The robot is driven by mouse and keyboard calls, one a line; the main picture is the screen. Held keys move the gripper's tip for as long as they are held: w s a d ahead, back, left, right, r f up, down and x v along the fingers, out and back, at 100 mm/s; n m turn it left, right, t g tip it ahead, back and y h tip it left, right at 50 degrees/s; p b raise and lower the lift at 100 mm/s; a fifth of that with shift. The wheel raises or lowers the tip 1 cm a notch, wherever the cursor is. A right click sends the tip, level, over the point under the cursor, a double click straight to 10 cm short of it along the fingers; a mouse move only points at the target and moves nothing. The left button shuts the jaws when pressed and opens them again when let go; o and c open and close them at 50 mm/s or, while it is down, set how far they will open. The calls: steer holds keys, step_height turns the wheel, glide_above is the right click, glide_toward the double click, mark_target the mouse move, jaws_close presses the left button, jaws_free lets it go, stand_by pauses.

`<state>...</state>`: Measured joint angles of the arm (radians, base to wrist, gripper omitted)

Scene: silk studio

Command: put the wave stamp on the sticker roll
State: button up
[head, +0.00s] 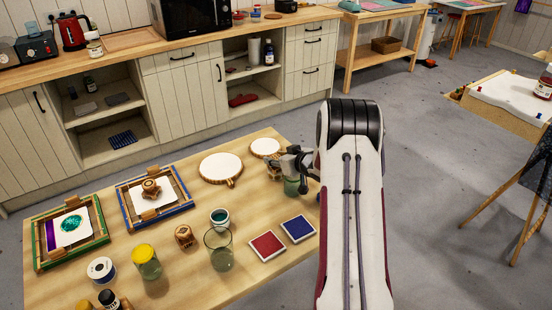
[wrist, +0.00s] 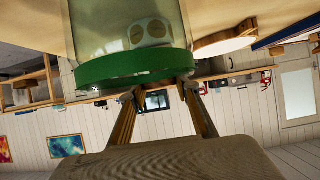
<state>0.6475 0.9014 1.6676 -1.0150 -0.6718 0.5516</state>
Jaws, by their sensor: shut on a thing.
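My gripper (head: 288,164) is at the far right of the table, beside a glass jar (head: 291,186) with a green lid (wrist: 135,68). In the wrist view its fingers (wrist: 165,92) meet the lid and appear shut on it. One wooden stamp (head: 184,236) stands on the table, and another (head: 151,187) sits on white paper in the blue frame. Their faces are hidden, so I cannot tell which is the wave stamp. A white roll (head: 102,268), apparently the sticker roll, lies at the front left with its top bare. My gripper is far from it.
A yellow-lidded jar (head: 147,262), a clear glass (head: 218,250) and a teal pot (head: 220,218) stand mid-table. Red (head: 267,246) and blue (head: 298,229) ink pads lie at the right. Two round hoops (head: 220,168) lie at the back. A green frame (head: 71,230) is at the left.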

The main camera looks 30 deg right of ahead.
steer(key=shift+f, duration=0.1)
steer(key=o, duration=1.1)
steer(key=shift+s+r, duration=0.1)
steer(key=shift+r, duration=0.1)
steer(key=v, duration=1.1)
steer(key=shift+s, duration=0.4)
steer(key=shift+r, duration=0.2)
